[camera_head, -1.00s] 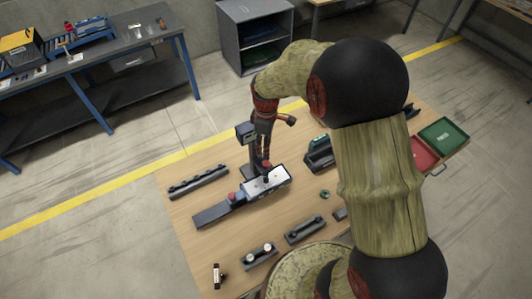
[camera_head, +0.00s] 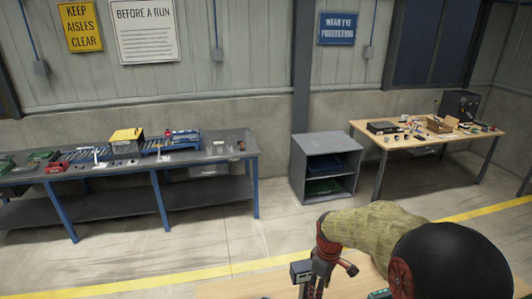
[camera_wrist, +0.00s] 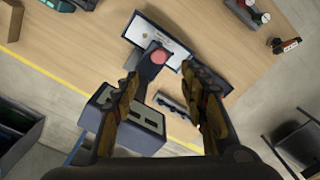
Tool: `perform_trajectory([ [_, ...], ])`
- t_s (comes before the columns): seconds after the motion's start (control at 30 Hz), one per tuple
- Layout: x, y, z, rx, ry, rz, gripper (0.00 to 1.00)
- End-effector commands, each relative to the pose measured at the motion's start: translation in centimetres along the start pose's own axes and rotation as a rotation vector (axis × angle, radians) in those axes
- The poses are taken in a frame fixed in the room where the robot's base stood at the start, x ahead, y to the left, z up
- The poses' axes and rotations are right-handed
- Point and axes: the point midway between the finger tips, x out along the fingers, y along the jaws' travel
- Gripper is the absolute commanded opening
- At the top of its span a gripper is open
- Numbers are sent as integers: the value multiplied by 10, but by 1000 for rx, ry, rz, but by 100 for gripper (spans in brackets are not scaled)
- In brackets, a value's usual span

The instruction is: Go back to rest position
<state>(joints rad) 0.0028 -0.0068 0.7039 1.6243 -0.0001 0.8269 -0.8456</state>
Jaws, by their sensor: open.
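My gripper (camera_wrist: 166,92) shows in the wrist view with its two fingers spread and nothing between them. It is above the wooden table (camera_wrist: 225,38). Beyond the fingers is a device with a round red button (camera_wrist: 160,56) and a white plate (camera_wrist: 160,40). In the head view only my arm and wrist show at the bottom right; the fingertips are cut off.
A grey box with dark openings (camera_wrist: 130,125) is close to the left finger; it also shows beside my wrist in the head view (camera_head: 301,271). A grey cabinet (camera_head: 326,145), a blue-legged bench (camera_head: 235,150) and another table (camera_head: 400,150) stand along the wall.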

Motion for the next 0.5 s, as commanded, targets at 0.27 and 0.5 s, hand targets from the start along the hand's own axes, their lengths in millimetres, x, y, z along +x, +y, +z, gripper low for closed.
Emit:
perform_trajectory([
  [0.27,-4,-47,41,350,-45,-36,44],
  [0.5,-16,-84,74,594,8,5,44],
])
